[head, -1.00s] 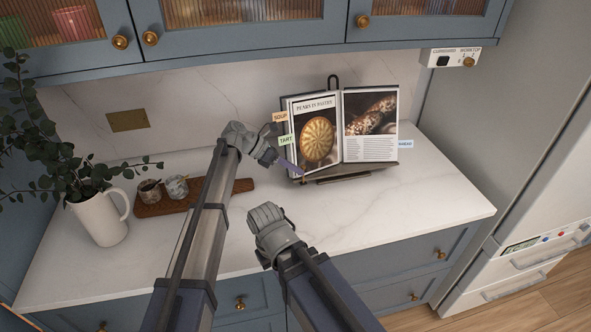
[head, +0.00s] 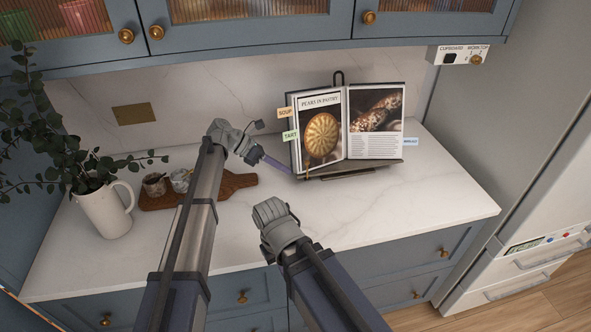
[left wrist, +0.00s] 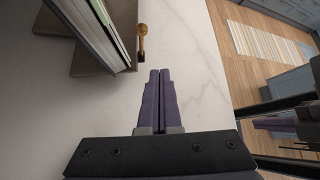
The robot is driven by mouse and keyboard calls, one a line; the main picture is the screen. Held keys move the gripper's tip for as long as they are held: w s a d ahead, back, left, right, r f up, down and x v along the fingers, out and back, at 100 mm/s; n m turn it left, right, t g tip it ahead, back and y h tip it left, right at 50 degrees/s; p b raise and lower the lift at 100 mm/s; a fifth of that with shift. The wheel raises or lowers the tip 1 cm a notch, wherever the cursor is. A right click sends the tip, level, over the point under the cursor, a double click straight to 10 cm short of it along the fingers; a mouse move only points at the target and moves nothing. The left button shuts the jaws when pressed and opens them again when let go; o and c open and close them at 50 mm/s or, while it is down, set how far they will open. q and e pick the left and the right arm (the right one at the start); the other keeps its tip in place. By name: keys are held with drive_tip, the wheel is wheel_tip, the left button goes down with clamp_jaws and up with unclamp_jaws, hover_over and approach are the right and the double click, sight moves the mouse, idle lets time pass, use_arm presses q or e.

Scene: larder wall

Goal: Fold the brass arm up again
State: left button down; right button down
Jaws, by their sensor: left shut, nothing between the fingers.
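The cookbook stand (head: 362,167) holds an open cookbook (head: 375,120) upright at the back of the worktop. A small brass piece with a dark end, which looks like the brass arm (left wrist: 142,38), shows at the stand's edge in the left wrist view. In the head view it is too small to make out clearly. My left gripper (head: 290,174) is shut and empty, its purple fingers just left of the stand's lower left corner. In the left wrist view the fingertips (left wrist: 160,72) are near the brass piece, with a gap between. My right wrist shows in front, but its fingers are hidden.
A white jug (head: 106,210) with leafy stems stands at the left. A wooden board (head: 235,183) with small jars lies behind my left arm. The marble worktop (head: 400,215) is clear in front and right of the stand. Wall cupboards hang above; a fridge stands right.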

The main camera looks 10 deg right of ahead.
use_arm(q)
drive_tip(key=a, duration=0.1)
drive_tip(key=w+a+r, duration=0.1)
drive_tip(key=w+a+p, duration=0.1)
drive_tip(key=shift+a+r, duration=0.3)
drive_tip(key=shift+r, duration=0.1)
